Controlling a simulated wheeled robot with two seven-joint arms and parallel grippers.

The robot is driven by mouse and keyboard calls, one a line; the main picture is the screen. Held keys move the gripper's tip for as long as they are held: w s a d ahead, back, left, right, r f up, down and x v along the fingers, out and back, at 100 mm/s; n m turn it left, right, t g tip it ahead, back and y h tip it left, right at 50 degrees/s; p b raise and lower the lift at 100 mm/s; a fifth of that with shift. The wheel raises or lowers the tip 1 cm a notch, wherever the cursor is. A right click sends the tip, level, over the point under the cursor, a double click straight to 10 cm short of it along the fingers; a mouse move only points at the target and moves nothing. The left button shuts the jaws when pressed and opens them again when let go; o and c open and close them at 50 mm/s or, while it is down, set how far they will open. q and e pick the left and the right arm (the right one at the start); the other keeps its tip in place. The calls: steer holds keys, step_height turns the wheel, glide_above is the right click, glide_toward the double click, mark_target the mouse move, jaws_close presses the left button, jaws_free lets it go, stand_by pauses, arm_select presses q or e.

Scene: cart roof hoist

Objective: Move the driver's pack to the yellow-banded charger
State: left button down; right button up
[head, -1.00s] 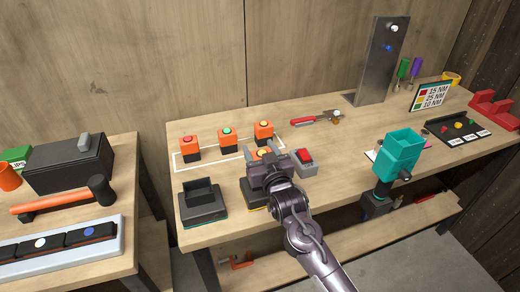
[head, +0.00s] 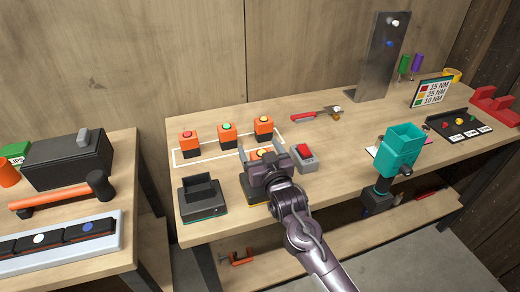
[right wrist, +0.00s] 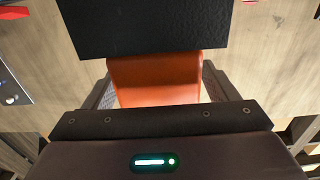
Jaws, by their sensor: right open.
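An orange pack with a yellow top (head: 262,153) stands at the yellow-banded charger (head: 251,193) near the bench's front edge, partly hidden by my right gripper (head: 266,165). The right gripper's open fingers are on either side of the pack. In the right wrist view the orange pack (right wrist: 156,80) shows between the fingers, with a wide black block beyond it. Whether the fingers touch it I cannot tell. The teal driver (head: 398,150) stands in a holder at the bench's front edge, its hollow end up. My left gripper is out of view.
A teal-banded charger (head: 201,200) with an empty socket stands to the left. Behind are several orange packs (head: 227,133) along a white outline. A grey box with a red switch (head: 304,157) is close on the right. The bench middle is clear.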

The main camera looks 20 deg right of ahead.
steer(key=shift+f, duration=0.1)
steer(key=shift+s, duration=0.15)
steer(key=s+b, duration=0.2)
steer(key=s, duration=0.5)
steer(key=shift+s+d, duration=0.1)
steer(key=shift+s, duration=0.15)
